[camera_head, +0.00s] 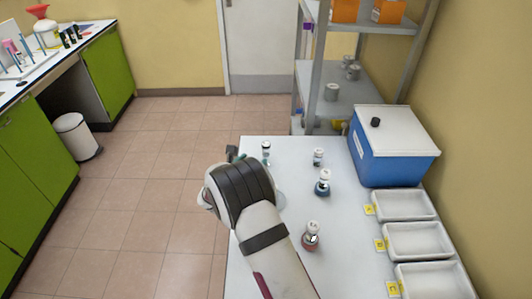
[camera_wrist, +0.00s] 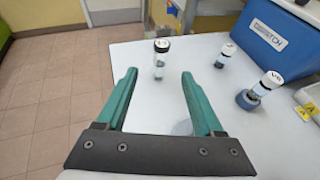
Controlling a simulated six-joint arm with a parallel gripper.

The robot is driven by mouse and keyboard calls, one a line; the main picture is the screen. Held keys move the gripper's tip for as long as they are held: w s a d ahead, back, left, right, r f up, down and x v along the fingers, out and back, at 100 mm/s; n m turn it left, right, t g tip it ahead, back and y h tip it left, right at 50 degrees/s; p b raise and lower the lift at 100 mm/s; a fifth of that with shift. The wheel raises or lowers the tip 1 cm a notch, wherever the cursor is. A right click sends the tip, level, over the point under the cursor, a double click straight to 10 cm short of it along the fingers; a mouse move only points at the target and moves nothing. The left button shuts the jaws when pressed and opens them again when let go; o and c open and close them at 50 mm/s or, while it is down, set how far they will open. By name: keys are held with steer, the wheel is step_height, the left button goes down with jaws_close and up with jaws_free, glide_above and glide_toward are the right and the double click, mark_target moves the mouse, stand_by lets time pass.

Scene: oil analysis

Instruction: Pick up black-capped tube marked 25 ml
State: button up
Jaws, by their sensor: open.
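A clear tube with a black-rimmed, pale-topped cap (camera_wrist: 160,60) stands upright on the white table, straight ahead of my gripper (camera_wrist: 158,74) in the wrist view. It also shows in the head view (camera_head: 266,149), just beyond my wrist. My gripper is open, its two teal fingers spread and pointing toward this tube, with nothing held between them. No 25 ml mark can be read on the tube. In the head view my own arm hides most of the gripper.
White-capped tubes stand to the right: one bare (camera_head: 318,157), one in a blue holder (camera_head: 323,184), one in a reddish holder (camera_head: 311,239). A blue-and-white box (camera_head: 395,160) and white trays (camera_head: 420,241) line the right side. A metal shelf (camera_head: 345,107) stands behind.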

mark_target(265, 150)
steer(key=x, duration=1.1)
steer(key=shift+s+d+f, duration=0.1)
steer(key=shift+s, duration=0.05)
jaws_close()
